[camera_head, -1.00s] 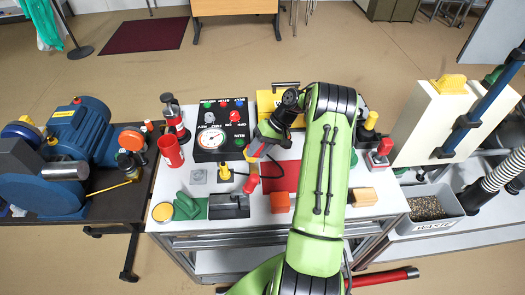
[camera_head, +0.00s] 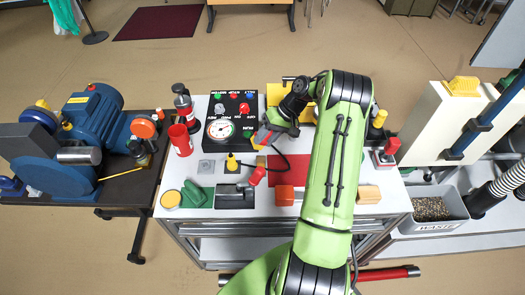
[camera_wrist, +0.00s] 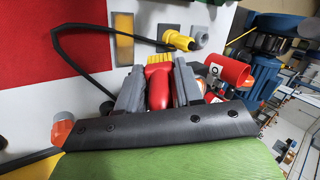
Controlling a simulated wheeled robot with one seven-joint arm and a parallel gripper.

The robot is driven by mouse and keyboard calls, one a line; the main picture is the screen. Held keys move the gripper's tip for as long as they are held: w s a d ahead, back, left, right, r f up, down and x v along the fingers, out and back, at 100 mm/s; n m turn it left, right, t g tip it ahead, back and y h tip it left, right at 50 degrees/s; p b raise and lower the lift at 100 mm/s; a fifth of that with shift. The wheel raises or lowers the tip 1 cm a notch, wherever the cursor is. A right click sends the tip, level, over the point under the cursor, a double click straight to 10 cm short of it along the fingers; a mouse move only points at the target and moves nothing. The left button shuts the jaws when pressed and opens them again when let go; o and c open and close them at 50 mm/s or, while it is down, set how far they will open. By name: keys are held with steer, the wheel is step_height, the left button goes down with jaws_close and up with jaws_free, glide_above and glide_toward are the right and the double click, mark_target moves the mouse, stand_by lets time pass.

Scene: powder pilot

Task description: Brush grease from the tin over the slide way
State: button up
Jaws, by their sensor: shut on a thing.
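My gripper (camera_wrist: 158,88) is shut on a brush (camera_wrist: 158,90) with a red handle and yellow bristles, seen between the grey fingers in the wrist view. In the head view my gripper (camera_head: 266,138) is above the middle of the bench, in front of the gauge panel. A round tin with a yellow top (camera_head: 171,199) stands at the bench's front left, well apart from my gripper. A flat grey strip with a tan band (camera_wrist: 124,38) lies beside the red mat; I cannot tell surely whether it is the slide way.
The gauge panel (camera_head: 230,120) is behind.

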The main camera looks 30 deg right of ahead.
steer(key=p, duration=0.3)
steer(key=shift+w+d+r+g, duration=0.2)
steer(key=shift+w+d+g, duration=0.1)
steer(key=shift+d, duration=0.1)
steer(key=shift+w+d+f+g+p, duration=0.2)
steer(key=shift+d+f+g+p, duration=0.1)
steer(key=shift+d+p, duration=0.2)
steer(key=shift+w+d+f+g+p, duration=0.2)
steer(key=shift+d+g+p, duration=0.15)
steer(key=shift+p, duration=0.15)
